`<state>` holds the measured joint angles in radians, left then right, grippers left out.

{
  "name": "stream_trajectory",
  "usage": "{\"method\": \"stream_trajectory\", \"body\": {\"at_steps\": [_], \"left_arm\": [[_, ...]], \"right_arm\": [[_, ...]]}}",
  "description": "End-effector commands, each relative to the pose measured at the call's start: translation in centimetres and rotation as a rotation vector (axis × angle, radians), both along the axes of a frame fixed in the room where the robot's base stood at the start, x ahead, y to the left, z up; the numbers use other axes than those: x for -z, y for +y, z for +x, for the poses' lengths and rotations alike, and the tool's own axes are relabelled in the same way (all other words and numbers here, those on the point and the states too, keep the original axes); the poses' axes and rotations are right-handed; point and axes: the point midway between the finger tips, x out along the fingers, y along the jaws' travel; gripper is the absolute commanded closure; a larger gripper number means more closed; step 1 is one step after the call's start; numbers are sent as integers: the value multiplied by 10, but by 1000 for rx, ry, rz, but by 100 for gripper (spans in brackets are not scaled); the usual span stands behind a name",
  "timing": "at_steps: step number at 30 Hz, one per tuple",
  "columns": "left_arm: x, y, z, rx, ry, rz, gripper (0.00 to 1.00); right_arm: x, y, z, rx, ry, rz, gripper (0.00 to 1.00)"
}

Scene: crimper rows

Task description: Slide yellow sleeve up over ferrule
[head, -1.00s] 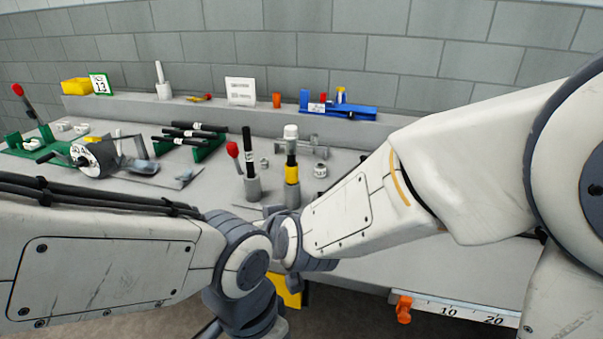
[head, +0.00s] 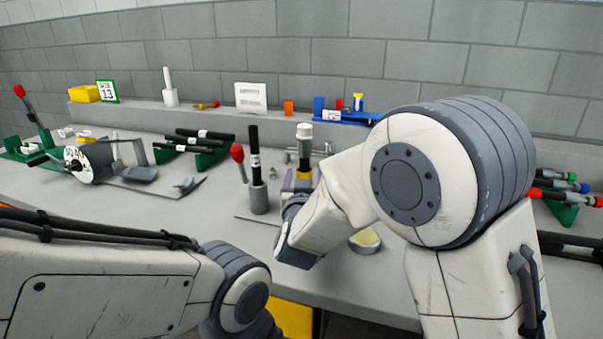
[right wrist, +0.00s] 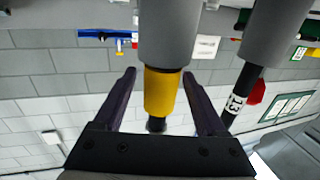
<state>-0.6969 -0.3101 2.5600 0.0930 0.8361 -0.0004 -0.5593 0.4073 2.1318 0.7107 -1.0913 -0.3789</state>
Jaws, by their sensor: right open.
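The yellow sleeve (head: 304,173) sits on an upright black cable (head: 304,153) with a pale ferrule (head: 304,131) at its top. Black cable shows between the sleeve and the ferrule. In the right wrist view, which looks upside down, the sleeve (right wrist: 161,92) is beside a grey holder (right wrist: 167,30), with a short black band between them. My right gripper (right wrist: 159,74) is open, with one finger on each side of the sleeve and gaps showing. In the head view my right arm covers the holder and most of that gripper. My left gripper is out of view.
A second grey holder (head: 259,198) with a black cable stands close on the left, beside a red-tipped tool (head: 238,160). A reel device (head: 88,161) and green rack (head: 205,155) are farther left.

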Motion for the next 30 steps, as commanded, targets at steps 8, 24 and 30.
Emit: {"method": "stream_trajectory", "body": {"at_steps": [8,24,30], "left_arm": [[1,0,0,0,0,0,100],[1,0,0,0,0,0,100],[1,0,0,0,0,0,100]], "right_arm": [[0,-1,26,-2,0,0,26],[0,3,27,-6,1,0,100],[0,3,27,-6,1,0,100]]}}
